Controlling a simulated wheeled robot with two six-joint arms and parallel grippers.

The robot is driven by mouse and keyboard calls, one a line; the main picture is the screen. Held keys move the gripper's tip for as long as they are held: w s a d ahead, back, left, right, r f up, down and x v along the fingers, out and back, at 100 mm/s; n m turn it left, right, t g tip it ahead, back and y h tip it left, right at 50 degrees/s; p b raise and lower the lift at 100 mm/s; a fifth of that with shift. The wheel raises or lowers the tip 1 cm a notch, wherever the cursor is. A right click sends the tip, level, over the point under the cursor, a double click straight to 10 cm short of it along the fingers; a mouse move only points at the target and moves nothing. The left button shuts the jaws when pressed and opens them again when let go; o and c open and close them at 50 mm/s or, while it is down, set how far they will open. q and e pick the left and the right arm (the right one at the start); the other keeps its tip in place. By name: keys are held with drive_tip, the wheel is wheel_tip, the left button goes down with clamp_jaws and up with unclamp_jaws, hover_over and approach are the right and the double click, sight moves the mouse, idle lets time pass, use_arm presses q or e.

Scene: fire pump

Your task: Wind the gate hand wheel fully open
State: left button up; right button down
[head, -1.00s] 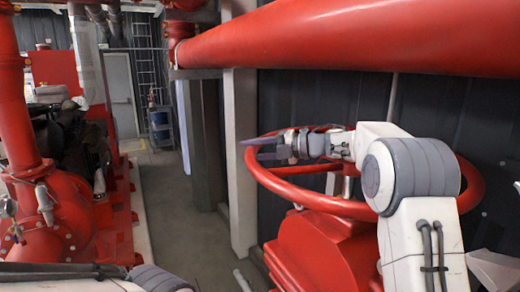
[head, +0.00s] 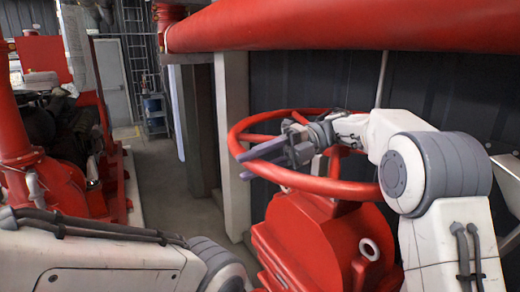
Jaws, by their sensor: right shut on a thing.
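The red hand wheel (head: 345,187) sits on top of a red gate valve body (head: 310,235) at the centre right of the head view. Its rim is tilted towards me and its spokes show inside. My right gripper (head: 258,152) reaches across the wheel from the right, its grey fingers at the left part of the rim. It is shut on the wheel; the exact contact with rim or spoke is partly hidden by the fingers. My left arm crosses the bottom left, but its gripper is out of view.
A thick red pipe (head: 350,25) runs above the wheel. A pale post (head: 233,140) stands just left of it, and a dark ribbed wall (head: 430,110) is behind. Red pump machinery (head: 60,185) stands at the left. The grey floor aisle (head: 165,195) between is clear.

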use_arm(q)
drive_tip(key=shift+d+r+p, duration=0.35)
drive_tip(key=shift+r, duration=0.2)
use_arm(e)
drive_tip(key=shift+s+d+n+g+h, duration=0.3)
drive_tip(key=shift+s+d+n+g, duration=0.15)
drive_tip(key=shift+s+d, duration=0.2)
drive_tip(key=c, duration=0.5)
unclamp_jaws()
